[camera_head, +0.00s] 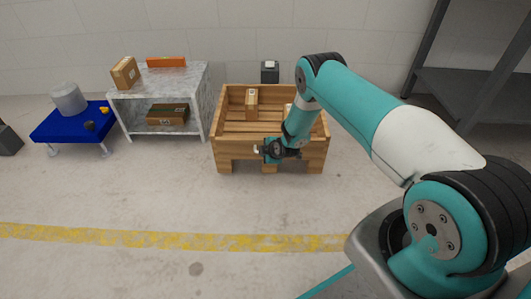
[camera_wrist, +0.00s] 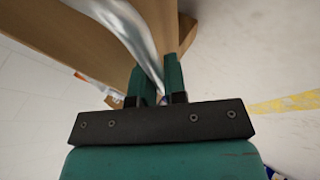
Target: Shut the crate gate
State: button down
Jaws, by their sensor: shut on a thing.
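The wooden crate (camera_head: 223,128) stands on the floor in the middle of the head view, open at the top. Its front boards (camera_head: 235,151) face me; I cannot tell how far the gate is from shut. My gripper (camera_head: 266,151) is at the crate's front, with a small pale piece at its tip. In the wrist view, my gripper (camera_wrist: 154,82) has its two green fingers around a shiny silver bar (camera_wrist: 135,30), which looks like a handle. Wooden boards (camera_wrist: 90,45) lie right behind it. My arm hides the crate's right front part.
Inside the crate stands a carton (camera_head: 251,103), with another partly hidden by my arm. A marble shelf (camera_head: 202,95) with boxes and a blue table (camera_head: 62,125) are to the left. A dark rack (camera_head: 450,90) is at right. Floor before the crate is clear.

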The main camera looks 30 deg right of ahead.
jog(key=shift+w+r, duration=0.15)
jog(key=shift+w, duration=0.05)
jog(key=c, duration=1.5)
grip_release()
jog(key=shift+o, duration=0.2)
jog(key=p+v, duration=0.8)
jog(key=v, duration=0.9)
jog(key=shift+s, duration=0.25)
jog(key=shift+r, duration=0.1)
